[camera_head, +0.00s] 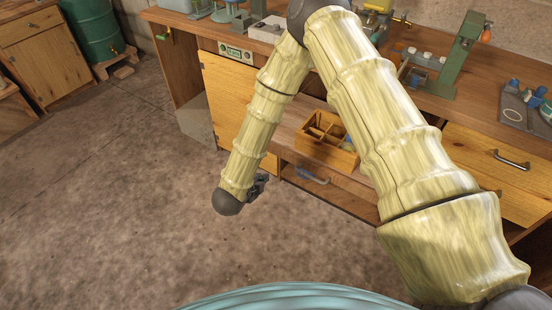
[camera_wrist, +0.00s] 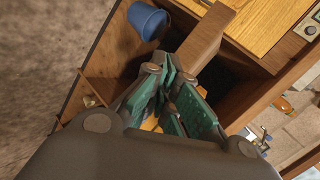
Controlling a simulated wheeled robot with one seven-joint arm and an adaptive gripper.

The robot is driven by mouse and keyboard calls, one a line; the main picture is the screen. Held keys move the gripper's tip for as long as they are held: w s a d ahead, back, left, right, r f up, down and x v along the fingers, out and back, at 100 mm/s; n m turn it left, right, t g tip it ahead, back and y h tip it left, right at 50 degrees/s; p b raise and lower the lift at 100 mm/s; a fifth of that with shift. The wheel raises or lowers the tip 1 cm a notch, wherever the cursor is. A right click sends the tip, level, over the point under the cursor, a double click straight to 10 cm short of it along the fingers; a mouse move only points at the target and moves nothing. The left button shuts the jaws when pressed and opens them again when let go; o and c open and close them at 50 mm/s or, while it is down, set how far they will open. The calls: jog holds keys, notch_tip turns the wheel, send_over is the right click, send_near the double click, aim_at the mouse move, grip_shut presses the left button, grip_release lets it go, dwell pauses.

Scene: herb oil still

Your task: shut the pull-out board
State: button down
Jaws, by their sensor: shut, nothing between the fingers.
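The pull-out board (camera_head: 285,141) shows in the head view as a brown wooden surface projecting from the workbench front, partly hidden behind my arm. A divided wooden box (camera_head: 318,142) stands on it. My gripper (camera_head: 258,186) is left of the board's front, low, mostly hidden by my wrist. In the wrist view my gripper (camera_wrist: 172,104) is shut and empty, its green-padded fingers together. Brown wood (camera_wrist: 205,38) lies beyond the fingers; I cannot tell whether they touch it.
The workbench (camera_head: 215,40) has a yellow door (camera_head: 235,95) at left and a drawer with a metal handle (camera_head: 510,159) at right. A green stand (camera_head: 455,60) is on top. A blue bucket (camera_wrist: 147,20) shows in the wrist view. The floor (camera_head: 110,190) at left is clear.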

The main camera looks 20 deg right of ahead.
notch_tip(320, 180, up, 4)
jog(key=w+f+m+h, duration=0.1)
jog(key=w+m+h, duration=0.15)
jog(key=m, duration=0.25)
jog(key=g, duration=0.1)
send_near(280, 151)
jog(key=x, duration=0.5)
jog(key=shift+s+f+p, duration=0.15)
jog(key=shift+f+p, duration=0.15)
jog(key=shift+f, duration=0.05)
jog(key=shift+w+d, duration=0.5)
jog(key=shift+d, duration=0.15)
jog(key=shift+w+d, duration=0.1)
jog(key=w+d+b, duration=0.1)
jog(key=w+d, duration=0.3)
jog(key=d, duration=0.2)
jog(key=w+d+b, duration=0.2)
jog(key=w+d, duration=0.3)
jog(key=d, duration=0.1)
jog(key=w+d+b, duration=0.1)
jog(key=w+d, duration=0.3)
jog(key=d, duration=0.1)
jog(key=shift+w+d+f+b, duration=0.15)
jog(key=shift+w+d+b, duration=0.2)
jog(key=shift+w+d, duration=0.7)
jog(key=shift+d, duration=0.2)
